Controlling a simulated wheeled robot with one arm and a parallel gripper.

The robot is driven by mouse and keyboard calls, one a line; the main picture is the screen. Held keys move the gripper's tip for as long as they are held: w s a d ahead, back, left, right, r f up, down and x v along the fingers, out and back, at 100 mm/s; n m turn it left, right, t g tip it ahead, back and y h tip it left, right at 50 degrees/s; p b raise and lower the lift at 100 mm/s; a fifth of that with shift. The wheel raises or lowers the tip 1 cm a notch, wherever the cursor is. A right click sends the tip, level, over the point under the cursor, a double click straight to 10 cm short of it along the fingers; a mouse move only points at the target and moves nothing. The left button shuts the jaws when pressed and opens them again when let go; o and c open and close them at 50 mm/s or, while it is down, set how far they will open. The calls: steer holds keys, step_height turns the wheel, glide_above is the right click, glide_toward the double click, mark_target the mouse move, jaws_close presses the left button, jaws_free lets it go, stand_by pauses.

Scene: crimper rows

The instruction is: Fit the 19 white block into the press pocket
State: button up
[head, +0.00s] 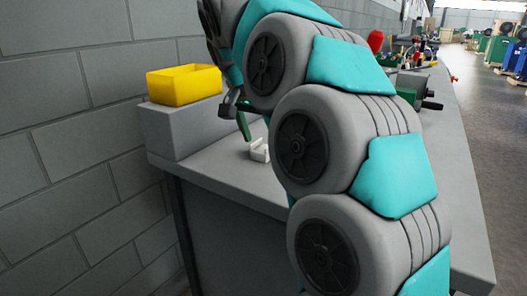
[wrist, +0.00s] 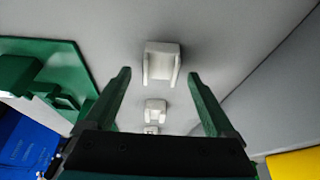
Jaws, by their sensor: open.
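In the wrist view, several white U-shaped blocks lie in a row on the grey bench: a large one (wrist: 161,65), a smaller one (wrist: 155,112) and a smallest one (wrist: 151,129). No size marks are readable. My gripper (wrist: 160,73) is open and empty, its green fingers on either side of the largest block's place in the picture. In the head view, a white block (head: 259,151) lies just below my gripper's green fingers (head: 244,126). A green device on a plate (wrist: 78,72), possibly the press, is at the left of the wrist view. I cannot make out its pocket.
A yellow bin (head: 183,86) stands on a raised grey ledge (head: 172,130) by the wall; it also shows in the wrist view (wrist: 295,163). A blue bin (wrist: 28,145) is at the wrist view's lower left. My arm hides much of the bench (head: 225,165).

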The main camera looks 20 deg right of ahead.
steer(key=shift+x, duration=0.9)
steer(key=shift+c, duration=0.2)
jaws_close()
steer(key=shift+r, duration=0.15)
step_height(320, 180, up, 6)
steer(key=shift+w+r, duration=0.1)
steer(key=shift+r+p, duration=1.1)
steer(key=shift+r, duration=0.75)
